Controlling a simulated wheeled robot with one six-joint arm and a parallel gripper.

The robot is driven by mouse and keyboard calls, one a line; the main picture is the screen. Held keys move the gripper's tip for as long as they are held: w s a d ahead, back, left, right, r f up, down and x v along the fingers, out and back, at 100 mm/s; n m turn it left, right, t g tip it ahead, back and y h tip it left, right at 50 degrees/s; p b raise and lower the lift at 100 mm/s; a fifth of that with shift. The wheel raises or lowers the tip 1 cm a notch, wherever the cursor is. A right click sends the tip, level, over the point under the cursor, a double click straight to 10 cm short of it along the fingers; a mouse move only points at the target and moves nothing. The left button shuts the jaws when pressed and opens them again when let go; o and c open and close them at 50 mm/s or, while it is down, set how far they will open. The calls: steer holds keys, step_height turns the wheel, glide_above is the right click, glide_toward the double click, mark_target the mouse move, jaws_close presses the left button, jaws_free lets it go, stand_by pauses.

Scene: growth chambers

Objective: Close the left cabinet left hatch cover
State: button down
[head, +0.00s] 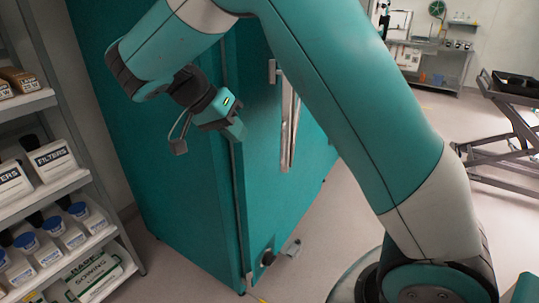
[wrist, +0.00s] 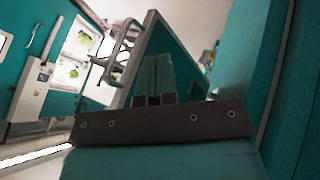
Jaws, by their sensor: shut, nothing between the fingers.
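A tall teal cabinet (head: 150,100) stands left of centre in the head view. A teal panel (head: 258,170) with a long metal handle (head: 287,130) shows on its right, partly hidden behind my arm. I cannot tell for sure whether this panel is the left hatch cover or how far it stands open. My gripper (head: 236,131) is beside the panel's left edge, left of the handle; contact cannot be made out. In the wrist view my gripper (wrist: 154,100) is shut and empty, in front of a grey-edged teal panel (wrist: 178,48) with a metal handle (wrist: 122,48).
Shelves with filter boxes (head: 50,160) and blue-capped bottles (head: 28,243) stand close on the left. A dark lift cart (head: 515,85) is at the right, and a bench (head: 440,62) is behind. A teal surface (wrist: 245,60) rises close on the right in the wrist view.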

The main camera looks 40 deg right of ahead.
steer(key=s+d+f+p, duration=0.1)
steer(key=s+d+f, duration=0.3)
steer(key=d, duration=0.1)
steer(key=shift+s+d+f, duration=0.15)
steer(key=shift+s+f, duration=0.15)
steer(key=shift+d, duration=0.1)
